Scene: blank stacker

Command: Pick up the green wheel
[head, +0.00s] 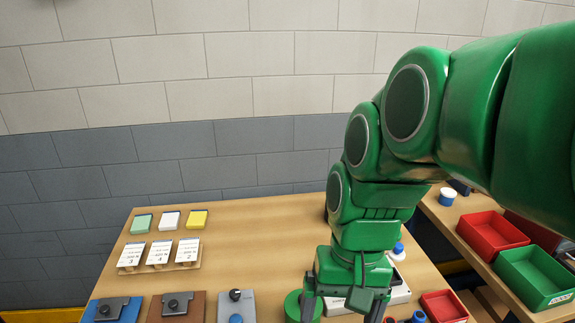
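A round green object (292,306), which looks like the green wheel, is on the wooden table at the bottom of the head view. It is partly hidden behind the left finger of my gripper, and the frame cuts its lower part. My gripper (342,309) points down above the table, with its fingers spread apart and no object visible held between them. The green wheel appears beside the left finger, not between the fingers. I cannot tell how high the gripper is above the table.
A white tray (398,293) lies partly behind my gripper. A red bin (444,306) and small blue parts are to its right. Blue, brown and grey plates (222,308) line the front left. Cards (158,255) and notepads (168,220) stand farther back.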

